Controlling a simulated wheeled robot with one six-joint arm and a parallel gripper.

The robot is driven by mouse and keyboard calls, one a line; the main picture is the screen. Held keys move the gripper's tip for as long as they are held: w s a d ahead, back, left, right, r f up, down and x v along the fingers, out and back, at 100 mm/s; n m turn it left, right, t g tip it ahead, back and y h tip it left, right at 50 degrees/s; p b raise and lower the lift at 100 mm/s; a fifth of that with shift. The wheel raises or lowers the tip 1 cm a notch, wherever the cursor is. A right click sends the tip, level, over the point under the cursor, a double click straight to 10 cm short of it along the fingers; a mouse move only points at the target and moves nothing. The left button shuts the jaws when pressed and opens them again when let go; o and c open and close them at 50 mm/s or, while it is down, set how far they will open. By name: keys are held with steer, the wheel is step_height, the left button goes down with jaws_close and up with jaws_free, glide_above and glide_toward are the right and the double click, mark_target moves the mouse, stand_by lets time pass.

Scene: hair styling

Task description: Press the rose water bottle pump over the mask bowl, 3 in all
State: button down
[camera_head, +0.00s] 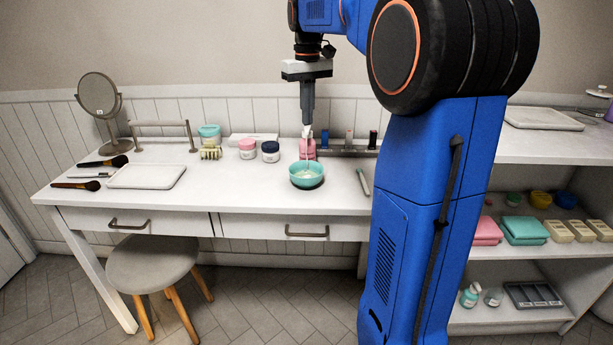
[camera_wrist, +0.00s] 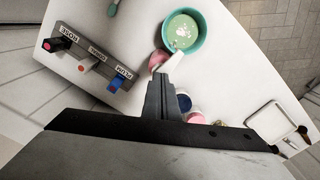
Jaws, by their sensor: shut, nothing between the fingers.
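The rose water bottle (camera_head: 308,149) is pink with a white pump head and stands upright on the table behind the mask bowl; part of its pink body shows in the wrist view (camera_wrist: 156,61). The white nozzle (camera_wrist: 176,64) points over the bowl. The mask bowl (camera_head: 306,181) is turquoise; in the wrist view the bowl (camera_wrist: 201,40) holds pale green contents with white patches. My gripper (camera_head: 307,122) is shut and empty, pointing straight down at the pump head. In the wrist view its fingertips (camera_wrist: 161,78) hide the pump top, so I cannot tell how far it is pressed.
A labelled rack (camera_wrist: 92,62) with several coloured tubes stands beside the bottle. A pink jar (camera_head: 247,149) and a navy jar (camera_head: 270,152) are to the left. A pale green stick (camera_head: 363,182) lies right of the bowl. The table front is clear.

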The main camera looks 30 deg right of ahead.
steer(key=shift+f, duration=0.4)
steer(key=shift+r, duration=1.2)
steer(key=shift+f, duration=0.2)
